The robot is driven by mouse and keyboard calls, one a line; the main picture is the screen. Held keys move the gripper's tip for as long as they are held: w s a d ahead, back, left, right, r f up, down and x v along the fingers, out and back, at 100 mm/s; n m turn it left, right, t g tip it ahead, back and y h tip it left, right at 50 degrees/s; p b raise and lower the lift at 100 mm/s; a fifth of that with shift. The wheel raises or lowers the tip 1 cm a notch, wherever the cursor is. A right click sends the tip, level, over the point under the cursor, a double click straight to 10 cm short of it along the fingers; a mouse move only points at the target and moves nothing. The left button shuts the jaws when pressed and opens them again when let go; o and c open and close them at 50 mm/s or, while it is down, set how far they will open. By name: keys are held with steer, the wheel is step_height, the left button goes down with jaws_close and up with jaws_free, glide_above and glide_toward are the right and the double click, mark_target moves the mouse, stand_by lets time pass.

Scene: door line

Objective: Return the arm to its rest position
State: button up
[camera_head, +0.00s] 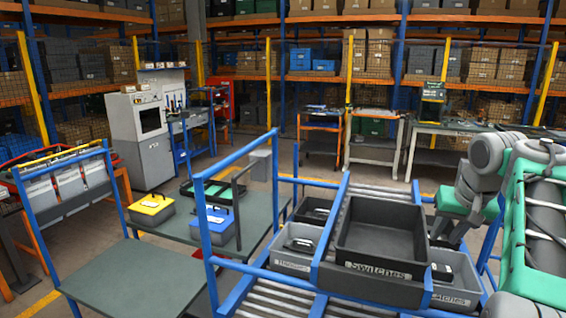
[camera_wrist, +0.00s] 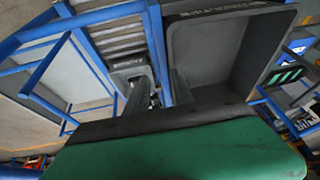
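My arm, grey and green, stands at the right of the head view. My gripper (camera_head: 452,228) points down beside the right end of the black tray labelled "Switches" (camera_head: 382,238), and its fingers are partly hidden there. In the wrist view my own green and black housing fills the bottom. Dark finger-like parts (camera_wrist: 140,98) show above it, near the large black tray (camera_wrist: 228,52). I cannot make out the gap between the fingertips or anything held between them.
The blue roller rack (camera_head: 342,300) holds the black tray and grey bins (camera_head: 292,262) close to my arm. A green-grey table (camera_head: 135,275) stands at the left, with a yellow-lidded case (camera_head: 151,208) and a blue-lidded case (camera_head: 212,224) on the surface behind it.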

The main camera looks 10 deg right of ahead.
steer(key=shift+n+y, duration=0.4)
steer(key=shift+n, duration=0.2)
steer(key=a, duration=0.3)
steer(key=a+f, duration=0.1)
steer(key=a, duration=0.3)
steer(key=a+f, duration=0.1)
steer(key=a, duration=0.3)
steer(key=shift+a+f, duration=0.2)
steer(key=shift+f, duration=0.05)
steer(key=s+a+f+n, duration=0.3)
steer(key=s+a+f, duration=1.1)
steer(key=a, duration=0.2)
steer(key=shift+f, duration=0.3)
steer(key=shift+d, duration=0.15)
